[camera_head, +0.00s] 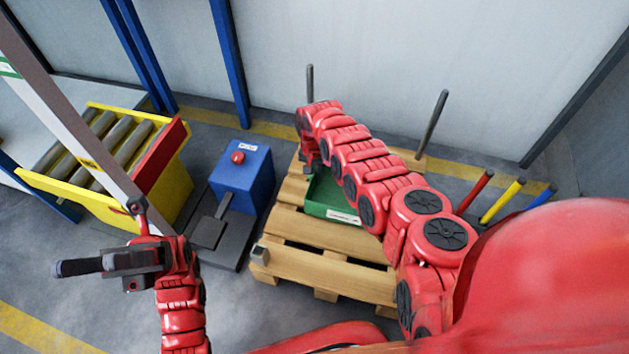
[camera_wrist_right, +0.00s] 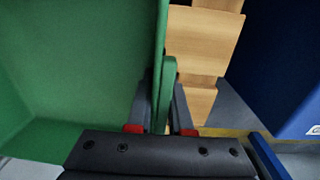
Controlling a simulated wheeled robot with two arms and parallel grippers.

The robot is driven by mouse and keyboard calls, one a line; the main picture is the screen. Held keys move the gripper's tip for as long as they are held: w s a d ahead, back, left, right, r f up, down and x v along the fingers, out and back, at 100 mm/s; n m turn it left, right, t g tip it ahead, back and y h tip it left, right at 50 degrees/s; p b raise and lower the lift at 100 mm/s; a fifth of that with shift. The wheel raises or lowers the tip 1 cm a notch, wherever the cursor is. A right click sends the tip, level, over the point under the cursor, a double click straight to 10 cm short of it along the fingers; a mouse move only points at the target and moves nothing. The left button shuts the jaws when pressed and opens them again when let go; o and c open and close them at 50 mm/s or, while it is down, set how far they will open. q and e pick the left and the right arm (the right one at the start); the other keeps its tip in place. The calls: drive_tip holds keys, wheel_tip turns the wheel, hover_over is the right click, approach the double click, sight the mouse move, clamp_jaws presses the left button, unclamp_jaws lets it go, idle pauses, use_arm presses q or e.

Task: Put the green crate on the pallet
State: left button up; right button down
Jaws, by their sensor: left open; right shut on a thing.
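The green crate (camera_head: 330,203) is over the wooden pallet (camera_head: 310,228), partly hidden by my right arm. I cannot tell whether it rests on the boards or hangs just above them. My right gripper (camera_head: 312,168) is mostly hidden in the head view. In the right wrist view my right gripper (camera_wrist_right: 161,105) is shut on the rim of one wall of the green crate (camera_wrist_right: 75,60), with pallet boards (camera_wrist_right: 205,45) beyond. My left gripper (camera_head: 80,266) is open and empty at the left, away from the crate and pallet.
A blue box with a red button (camera_head: 245,170) stands left of the pallet. A yellow roller conveyor (camera_head: 165,185) is farther left. Dark posts (camera_head: 432,125) stand at the pallet's far side. Red, yellow and blue posts (camera_head: 502,200) stand to the right. Bare floor lies in front.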

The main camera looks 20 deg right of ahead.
drive_tip(key=shift+f+b, duration=0.65)
drive_tip(key=shift+f, duration=0.25)
drive_tip(key=c, duration=0.8)
unclamp_jaws()
use_arm(q)
drive_tip(key=s+a+r+m+t+y, duration=0.3)
drive_tip(key=s+m+t+y, duration=0.3)
drive_tip(key=y, duration=0.3)
drive_tip(key=shift+s+a+m, duration=0.2)
drive_tip(key=shift+a+m, duration=0.3)
drive_tip(key=shift+a, duration=0.05)
